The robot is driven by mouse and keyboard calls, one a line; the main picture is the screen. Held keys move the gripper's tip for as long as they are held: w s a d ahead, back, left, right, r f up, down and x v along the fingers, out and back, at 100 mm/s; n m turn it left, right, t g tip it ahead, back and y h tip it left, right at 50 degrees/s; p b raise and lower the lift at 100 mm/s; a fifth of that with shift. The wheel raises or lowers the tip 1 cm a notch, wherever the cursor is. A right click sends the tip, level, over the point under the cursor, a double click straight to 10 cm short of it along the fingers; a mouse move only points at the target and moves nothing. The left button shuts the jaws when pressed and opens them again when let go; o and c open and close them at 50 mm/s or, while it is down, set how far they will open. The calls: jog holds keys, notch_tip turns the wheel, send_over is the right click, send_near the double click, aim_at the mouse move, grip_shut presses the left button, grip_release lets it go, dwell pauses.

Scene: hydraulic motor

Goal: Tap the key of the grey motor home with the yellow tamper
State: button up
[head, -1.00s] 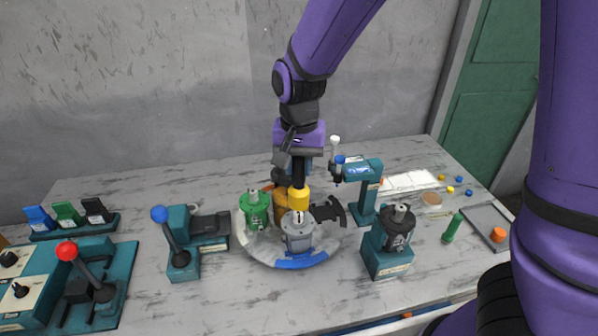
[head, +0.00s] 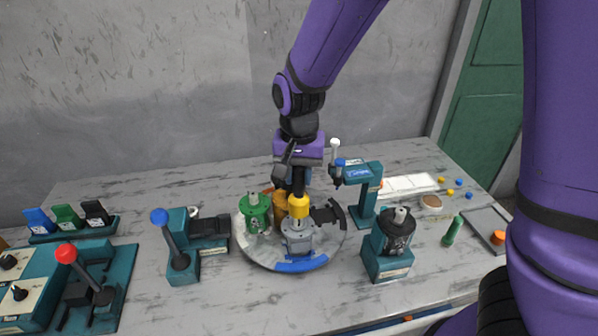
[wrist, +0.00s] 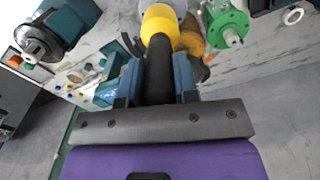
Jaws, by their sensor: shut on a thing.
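The yellow tamper has a black handle (wrist: 160,78) and a yellow head (head: 299,206); the head also shows in the wrist view (wrist: 158,22). My gripper (wrist: 158,72) is shut on the handle, with the head pointing down. The grey motor (head: 298,238) stands on the front part of a round turntable (head: 251,252). The tamper's head is right over the top of this motor and overlaps its shaft in the head view. I cannot tell whether they touch. The motor's key is hidden behind the head.
A green motor (head: 255,214) and an orange motor (head: 280,205) share the turntable. A teal press-like stand (head: 366,190) is close on the right. A dark motor on a teal block (head: 388,255) stands front right. A blue-knobbed lever (head: 172,240) stands left.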

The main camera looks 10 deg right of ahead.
jog(key=shift+f, duration=0.15)
dwell(0.3)
notch_tip(320, 180, down, 2)
grip_shut()
jog(key=shift+r, duration=1.8)
jog(key=shift+f, duration=0.1)
